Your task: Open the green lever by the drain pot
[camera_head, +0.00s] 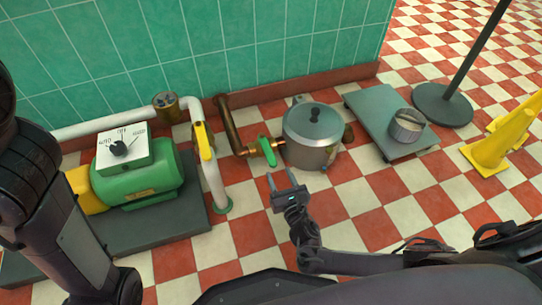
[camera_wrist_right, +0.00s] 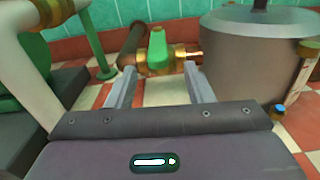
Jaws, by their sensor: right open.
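The green lever (camera_head: 267,150) sits on a brass valve between a copper pipe and the drain pot (camera_head: 313,135). The pot is grey metal with a dark lid knob and stands on the checkered floor. My right gripper (camera_head: 284,178) is open and empty, just in front of the lever and below it in the head view. In the right wrist view the lever (camera_wrist_right: 159,52) stands beyond and between the two open fingers (camera_wrist_right: 160,82), apart from them. The pot (camera_wrist_right: 255,60) is to its right. My left arm shows at the left edge; its gripper is out of view.
A green pump (camera_head: 140,180) with a dial box (camera_head: 125,148) stands at left. A yellow lever (camera_head: 204,141) is on the white pipe (camera_head: 214,178). A grey platform (camera_head: 378,112) bearing a round container (camera_head: 407,126), a pole base (camera_head: 441,105) and yellow cones (camera_head: 497,148) are at right.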

